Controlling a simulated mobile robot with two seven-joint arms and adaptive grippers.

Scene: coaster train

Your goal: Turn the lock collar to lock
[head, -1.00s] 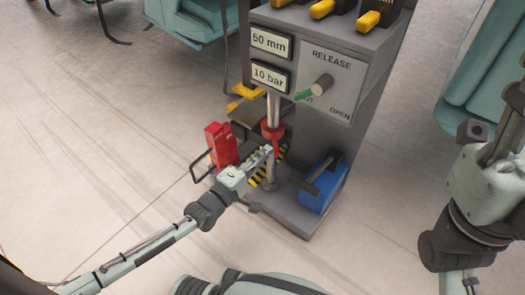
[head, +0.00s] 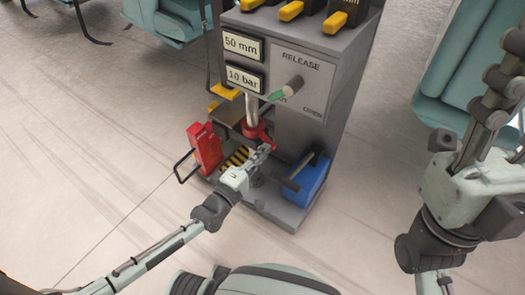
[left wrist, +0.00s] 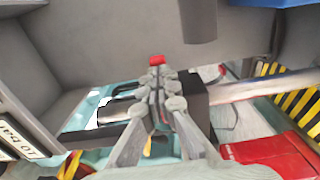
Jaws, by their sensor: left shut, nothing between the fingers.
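The red lock collar (head: 256,133) sits around an upright metal rod on the grey machine, with a red arm sticking out down and to the right. My left gripper (head: 265,149) is shut and empty, with its fingertips at the end of that arm. In the left wrist view my shut fingers (left wrist: 157,72) point at a small red end (left wrist: 156,60) just beyond them. I cannot tell whether they touch it. My right gripper (head: 480,130) is raised at the right edge, away from the machine and partly cut off; its jaws are unclear.
A red block with a wire loop (head: 205,147) stands left of the rod, and a blue block with a dark lever (head: 305,182) stands right. Above are a release knob (head: 292,87) with a green pointer and yellow levers (head: 290,11). Floor is clear in front.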

